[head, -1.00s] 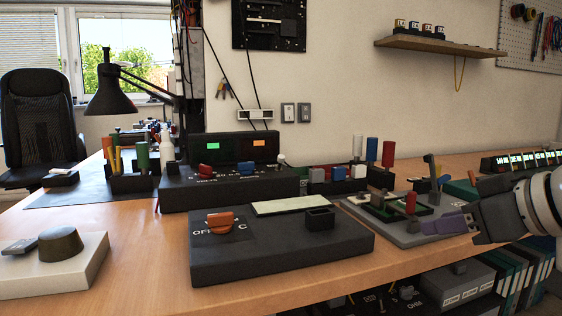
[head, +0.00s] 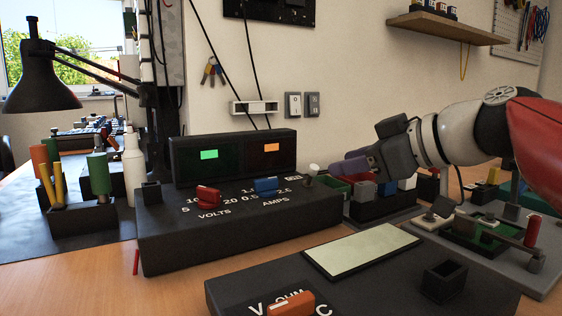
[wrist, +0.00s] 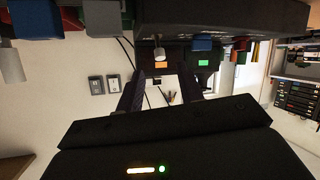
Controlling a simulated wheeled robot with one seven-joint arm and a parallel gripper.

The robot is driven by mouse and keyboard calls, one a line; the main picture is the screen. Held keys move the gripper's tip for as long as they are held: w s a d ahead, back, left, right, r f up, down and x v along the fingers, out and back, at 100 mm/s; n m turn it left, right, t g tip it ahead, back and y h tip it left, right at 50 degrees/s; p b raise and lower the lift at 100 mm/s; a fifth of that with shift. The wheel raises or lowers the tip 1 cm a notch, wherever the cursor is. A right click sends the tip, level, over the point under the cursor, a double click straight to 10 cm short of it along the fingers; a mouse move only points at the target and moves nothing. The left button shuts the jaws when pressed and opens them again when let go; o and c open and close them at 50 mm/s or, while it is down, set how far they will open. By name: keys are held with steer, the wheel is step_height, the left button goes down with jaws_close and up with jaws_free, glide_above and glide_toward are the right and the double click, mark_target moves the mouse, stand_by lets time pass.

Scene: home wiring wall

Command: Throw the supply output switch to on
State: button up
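The supply (head: 225,225) is a black box with a green and an orange display, a red VOLTS knob (head: 207,197) and a blue AMPS knob (head: 265,186). Its output switch (head: 313,169), a small lever with a pale tip, stands at the right end of the top. Whether it is on or off I cannot tell. My gripper (head: 338,170) is just right of the switch, pointing left towards it, apparently not touching. In the upside-down wrist view, my gripper (wrist: 160,92) has its dark fingers apart, with the switch (wrist: 159,53) ahead between them.
A black meter box (head: 370,285) with a pale screen and an orange knob lies in front of the supply. A rack of coloured blocks (head: 385,207) is below my gripper. A grey board (head: 485,250) with a red-handled lever is at right. A lamp (head: 40,85) stands left.

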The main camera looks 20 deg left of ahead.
mark_target(316, 168)
steer(key=x, duration=0.8)
steer(key=shift+a+b, duration=0.25)
steer(key=shift+b, duration=0.05)
jaws_close()
